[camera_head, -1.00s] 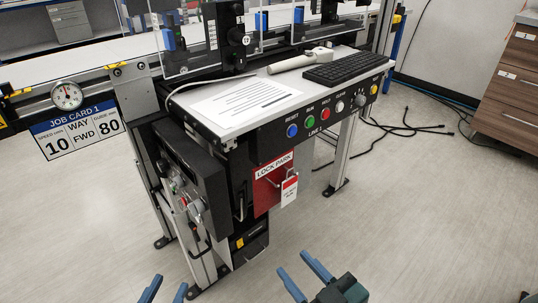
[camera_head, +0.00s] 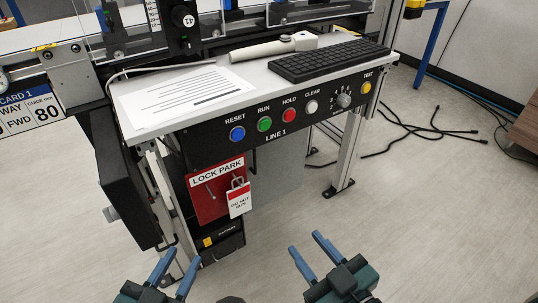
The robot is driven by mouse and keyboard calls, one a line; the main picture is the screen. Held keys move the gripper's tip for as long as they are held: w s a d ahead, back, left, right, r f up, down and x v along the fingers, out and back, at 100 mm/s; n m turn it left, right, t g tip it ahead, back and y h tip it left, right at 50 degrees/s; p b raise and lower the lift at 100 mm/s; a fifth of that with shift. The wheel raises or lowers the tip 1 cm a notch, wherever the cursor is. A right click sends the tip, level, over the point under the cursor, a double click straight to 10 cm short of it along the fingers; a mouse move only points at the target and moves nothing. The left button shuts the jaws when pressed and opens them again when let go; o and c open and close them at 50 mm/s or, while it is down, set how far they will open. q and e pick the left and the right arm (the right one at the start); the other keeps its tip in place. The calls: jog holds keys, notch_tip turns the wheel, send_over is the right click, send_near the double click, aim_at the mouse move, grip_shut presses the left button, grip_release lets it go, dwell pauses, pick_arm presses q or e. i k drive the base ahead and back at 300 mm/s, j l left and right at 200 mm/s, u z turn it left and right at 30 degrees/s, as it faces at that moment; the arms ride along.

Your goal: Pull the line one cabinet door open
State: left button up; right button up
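The line 1 station has a black control panel (camera_head: 276,125) marked "LINE 1". Below it is a red "LOCK PARK" plate (camera_head: 208,193) with a padlock and a "do not run" tag (camera_head: 239,201). A black box (camera_head: 125,190) with a grey knob (camera_head: 110,214) stands at the left, seen nearly edge-on; I cannot tell for certain whether its front is the cabinet door. My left gripper (camera_head: 183,258) is open and empty in front of the station's lower left. My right gripper (camera_head: 304,241) is open and empty, to the right over the floor.
A sheet of paper (camera_head: 185,95), a handheld device (camera_head: 270,46) and a keyboard (camera_head: 328,61) lie on the desktop. A job card (camera_head: 30,112) hangs at the left. Table legs (camera_head: 347,155) and black cables (camera_head: 420,132) are at the right. Floor at lower right is clear.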

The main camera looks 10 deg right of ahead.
aim_at(275, 169)
jog(key=i+l+u, duration=0.1)
jog(key=l, duration=0.55)
jog(key=i+l+u, duration=0.1)
jog(key=l, duration=0.55)
jog(key=i+l+u, duration=0.1)
jog(key=l, duration=0.6)
jog(key=i+l+u, duration=0.1)
jog(key=i+l, duration=0.35)
jog(key=i, duration=0.1)
